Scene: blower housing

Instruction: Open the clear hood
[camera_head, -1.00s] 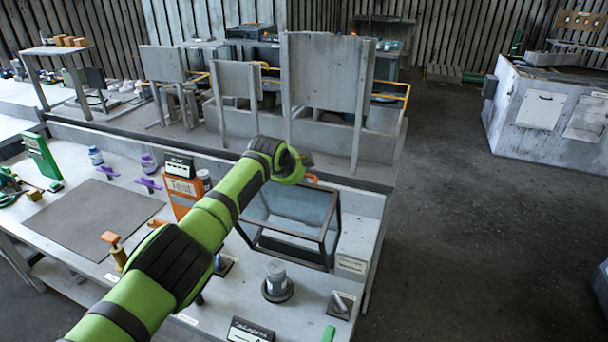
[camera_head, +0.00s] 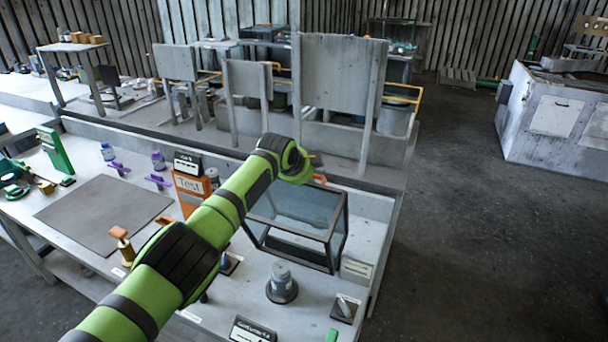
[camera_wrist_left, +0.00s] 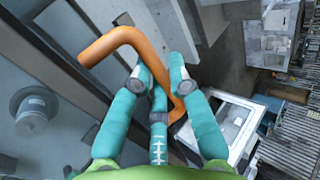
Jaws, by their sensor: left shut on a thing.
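The clear hood (camera_head: 300,207) is a see-through box in a dark frame on the workbench, partly behind my left arm in the head view. Its orange handle (camera_wrist_left: 122,38) is a bent bar in the left wrist view, and a bit of it shows past my wrist in the head view (camera_head: 319,178). My left gripper (camera_wrist_left: 160,82) is shut on the orange handle, with its teal fingers on both sides of the bar. The fingers are mostly hidden in the head view. I cannot tell how far the hood is tilted. My right gripper is not in view.
A grey cylindrical part (camera_head: 281,280) stands on the bench in front of the hood. An orange "Test" box (camera_head: 190,190) is to the left, close to my arm. Grey upright panels (camera_head: 340,80) stand behind the bench. Open floor lies to the right.

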